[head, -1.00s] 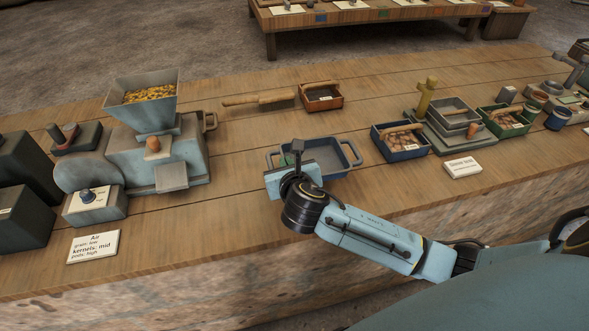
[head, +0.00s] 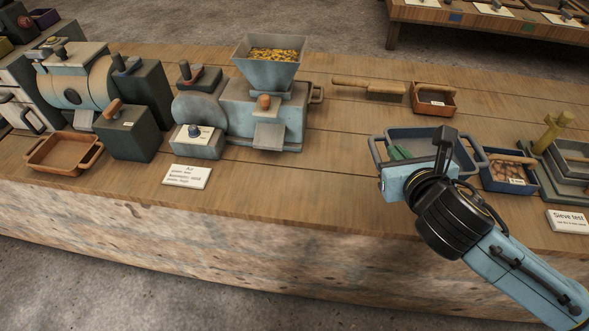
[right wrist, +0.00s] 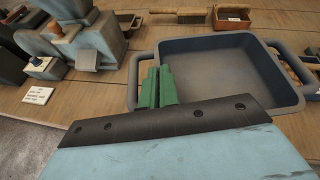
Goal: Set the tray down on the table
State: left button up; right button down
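The blue-grey tray (head: 404,133) with a loop handle at each end is at the right of the head view, level and empty apart from my fingertips. It fills the upper right of the right wrist view (right wrist: 225,45). My right gripper (head: 399,153) is at the tray's left near side. In the wrist view its green fingers (right wrist: 157,88) are close together at the tray's left wall, beside the handle, and appear shut on it. Whether the tray touches the table (head: 290,190) or hangs just above it is hard to tell. My left gripper is not in view.
A hopper machine (head: 265,105) stands left of the tray. A brush (head: 368,87) and a brown box (head: 433,99) lie behind it. A blue box (head: 508,172) stands close at its right. An orange-brown tray (head: 65,152) is far left.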

aim_at(263, 182)
jog(key=z, duration=2.5)
jog(key=k, duration=1.4)
jog(key=u, duration=2.55)
jog(key=i, duration=0.5)
jog(key=u, duration=0.05)
